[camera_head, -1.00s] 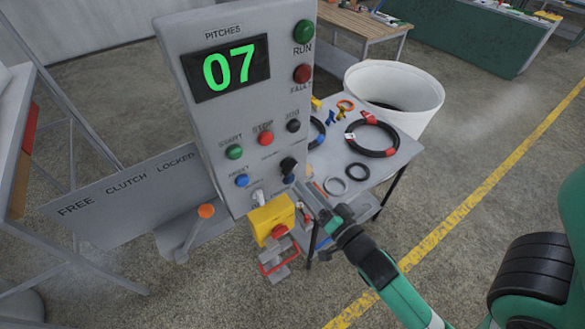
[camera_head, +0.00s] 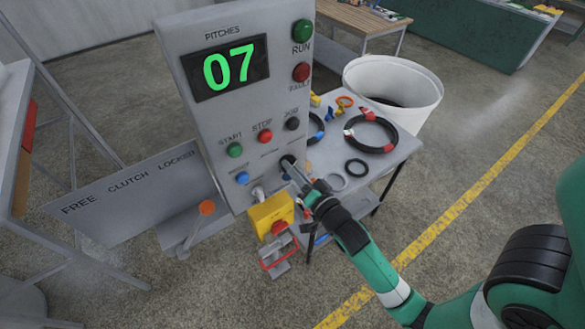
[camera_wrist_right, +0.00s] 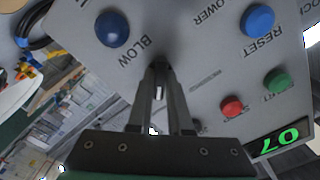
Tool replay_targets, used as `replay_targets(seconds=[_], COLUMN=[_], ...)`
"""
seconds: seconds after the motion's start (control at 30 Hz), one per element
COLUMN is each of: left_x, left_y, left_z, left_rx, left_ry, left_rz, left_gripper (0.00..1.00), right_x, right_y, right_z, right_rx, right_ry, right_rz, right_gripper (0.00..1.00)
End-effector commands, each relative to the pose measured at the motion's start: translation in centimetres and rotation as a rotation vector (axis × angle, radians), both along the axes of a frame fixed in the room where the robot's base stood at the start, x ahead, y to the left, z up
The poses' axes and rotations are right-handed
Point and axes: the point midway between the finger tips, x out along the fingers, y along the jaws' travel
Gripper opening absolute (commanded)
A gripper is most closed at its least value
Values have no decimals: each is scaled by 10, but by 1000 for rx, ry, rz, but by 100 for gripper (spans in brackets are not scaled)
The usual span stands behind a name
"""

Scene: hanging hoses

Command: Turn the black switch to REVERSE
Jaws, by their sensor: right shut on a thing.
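The black switch (camera_head: 286,162) is on the lower right of the grey control panel (camera_head: 225,125), below the black button, and is mostly covered by my gripper. My right gripper (camera_head: 291,170) is at the panel face, shut on the switch. In the right wrist view my gripper's fingers (camera_wrist_right: 159,75) come close together at the panel and hide the switch. I cannot read the switch's setting or its labels. My left gripper is not in view.
Start, stop and reset buttons sit left of the switch. A yellow box (camera_head: 270,213) with a red button juts out below. A blue button (camera_wrist_right: 112,29) marked BLOW is close to the fingers in the wrist view. A hose table (camera_head: 400,151) stands right behind the panel.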

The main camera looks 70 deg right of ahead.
Motion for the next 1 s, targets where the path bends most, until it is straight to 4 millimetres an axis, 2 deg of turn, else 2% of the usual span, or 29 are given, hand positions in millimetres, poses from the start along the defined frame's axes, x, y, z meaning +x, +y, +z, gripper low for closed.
replay_targets(seconds=[0.47, 1.0], left_x=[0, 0], left_y=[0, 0], left_z=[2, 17], left_rx=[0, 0], left_ry=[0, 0], left_rz=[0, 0], left_gripper=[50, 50], right_x=[0, 0], right_y=[0, 0], right_z=[0, 1], right_rx=[-34, -355], right_ry=[23, 234], right_rz=[0, 1], right_gripper=[0, 0])
